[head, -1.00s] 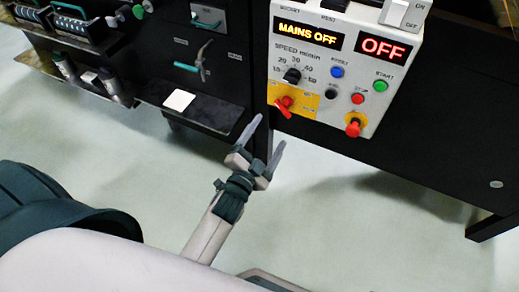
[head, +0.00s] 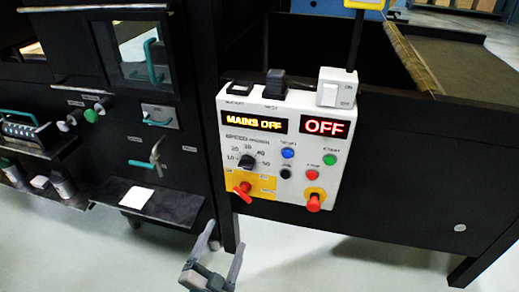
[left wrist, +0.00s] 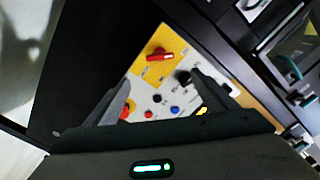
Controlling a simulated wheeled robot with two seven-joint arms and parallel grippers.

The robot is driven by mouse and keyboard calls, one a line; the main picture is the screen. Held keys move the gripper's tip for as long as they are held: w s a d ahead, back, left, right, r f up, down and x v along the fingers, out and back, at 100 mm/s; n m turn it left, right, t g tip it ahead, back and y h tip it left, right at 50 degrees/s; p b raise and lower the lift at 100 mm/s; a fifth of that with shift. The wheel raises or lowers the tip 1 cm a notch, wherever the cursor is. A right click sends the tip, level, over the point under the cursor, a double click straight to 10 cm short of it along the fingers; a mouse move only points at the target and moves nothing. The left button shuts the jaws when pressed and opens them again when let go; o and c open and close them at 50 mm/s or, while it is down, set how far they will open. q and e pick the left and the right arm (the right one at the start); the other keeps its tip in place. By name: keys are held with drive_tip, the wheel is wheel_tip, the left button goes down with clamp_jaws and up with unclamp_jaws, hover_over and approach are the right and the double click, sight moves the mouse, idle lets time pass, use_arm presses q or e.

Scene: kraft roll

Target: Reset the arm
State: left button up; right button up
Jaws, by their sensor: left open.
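My left gripper (head: 219,260) is at the bottom of the head view, below the white control panel (head: 220,140). Its two fingers are apart with nothing between them. The panel carries a red rotary switch (head: 242,189) on a yellow plate, a black speed knob (head: 246,161), several coloured buttons and a red mushroom button (head: 313,201). Its displays read "MAINS OFF" (head: 254,121) and "OFF" (head: 325,127). In the left wrist view the open fingers (left wrist: 158,100) frame part of the panel, with the red rotary switch (left wrist: 160,55) above and apart from them. My right gripper is not in view.
The black machine frame (head: 400,190) stands behind and beside the panel. At left are a shelf with a white card (head: 136,197), a grey lever (head: 156,155) and a teal-handled window (head: 150,55). Pale open floor (head: 330,265) lies below.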

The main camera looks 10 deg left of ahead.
use_arm(q)
drive_tip(key=s+d+f+n+g+p, duration=0.1)
drive_tip(key=s+f+n+g+p, duration=0.35)
drive_tip(key=f, duration=0.95)
drive_tip(key=s+f+n+g+p, duration=0.1)
drive_tip(key=s+f+g+p, duration=0.5)
drive_tip(key=f, duration=0.7)
drive_tip(key=s+f+n+g, duration=0.1)
drive_tip(key=s+f+g, duration=0.1)
drive_tip(key=s+f, duration=0.6)
drive_tip(key=shift+s+a+f+h, duration=0.2)
drive_tip(key=shift+s+a+h, duration=0.15)
drive_tip(key=shift+s, duration=0.9)
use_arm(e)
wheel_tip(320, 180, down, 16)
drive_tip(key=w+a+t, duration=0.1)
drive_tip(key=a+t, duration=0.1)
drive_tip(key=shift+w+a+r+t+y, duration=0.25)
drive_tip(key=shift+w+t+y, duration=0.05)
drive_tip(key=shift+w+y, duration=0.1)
